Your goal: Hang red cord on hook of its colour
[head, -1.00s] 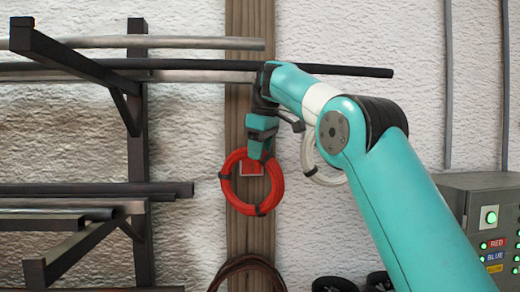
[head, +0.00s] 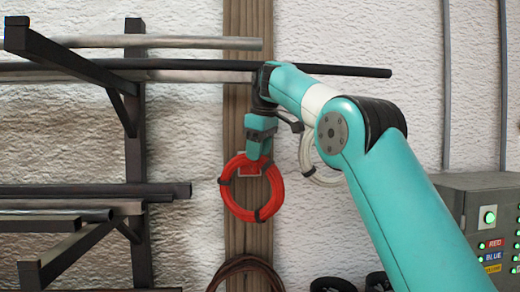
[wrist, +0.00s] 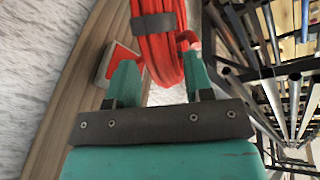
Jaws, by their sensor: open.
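The red cord (head: 229,203) is a coil with dark ties. It hangs upright against the wooden post at the red hook (head: 250,171). In the wrist view the red cord (wrist: 158,45) passes between the hook's backing plate (wrist: 117,63) and its red tip (wrist: 187,39), so it appears to rest on the hook. My gripper (head: 258,157) is just above the coil's top. In the wrist view my gripper (wrist: 160,75) is open, with one finger on each side of the coil. The exact contact under the coil is hidden.
A white coil (head: 320,178) hangs to the right, partly behind my arm. A brown coil (head: 247,264) hangs lower on the post (head: 238,110). A dark rack (head: 136,150) with long bars stands left; some bars pass behind my wrist. A control box (head: 470,200) is at right.

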